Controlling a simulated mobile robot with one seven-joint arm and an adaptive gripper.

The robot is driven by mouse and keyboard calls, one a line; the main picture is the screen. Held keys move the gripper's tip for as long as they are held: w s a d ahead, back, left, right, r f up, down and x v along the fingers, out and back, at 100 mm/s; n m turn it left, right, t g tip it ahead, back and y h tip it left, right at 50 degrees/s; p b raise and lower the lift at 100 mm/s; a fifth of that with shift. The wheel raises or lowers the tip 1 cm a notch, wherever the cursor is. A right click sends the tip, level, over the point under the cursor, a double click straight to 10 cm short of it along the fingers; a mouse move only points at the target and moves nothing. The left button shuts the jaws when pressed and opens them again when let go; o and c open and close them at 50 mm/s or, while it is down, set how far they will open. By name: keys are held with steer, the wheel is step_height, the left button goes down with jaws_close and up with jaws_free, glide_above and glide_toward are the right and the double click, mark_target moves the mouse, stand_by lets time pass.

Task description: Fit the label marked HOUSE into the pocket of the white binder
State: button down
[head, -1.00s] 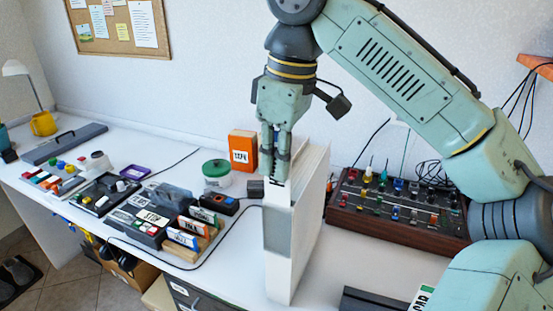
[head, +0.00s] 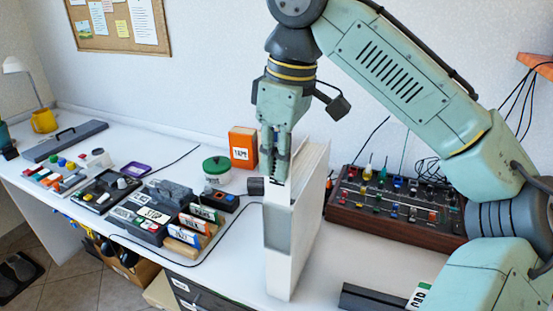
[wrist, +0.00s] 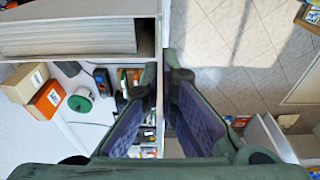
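The white binder (head: 287,262) stands upright on the desk, spine toward the head camera, with a grey pocket (head: 277,232) on its spine. My gripper (head: 275,178) points down at the top of the spine. In the wrist view its two fingers (wrist: 163,88) are apart, one on each side of a thin white upright edge, with gaps beside it. The HOUSE label cannot be read; a small dark mark at the spine's top, beneath the fingertips, may be its lettering. How deep it sits in the pocket cannot be told.
A label tray (head: 155,217) with several coloured labels lies left of the binder. A green-lidded jar (head: 216,172) and an orange box (head: 243,147) stand behind it. A knobbed panel (head: 395,205) is at the right. A dark holder (head: 372,300) with a label lies at the front right.

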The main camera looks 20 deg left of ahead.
mark_target(275, 202)
steer(key=shift+f+b, duration=1.35)
steer(key=shift+f, duration=1.6)
steer(key=c, duration=2.3)
jaws_free()
steer(key=o, duration=0.6)
steer(key=r, duration=0.4)
steer(key=d+r, duration=0.1)
steer(key=r, duration=0.7)
steer(key=shift+d, duration=0.35)
steer(key=shift+f, duration=0.1)
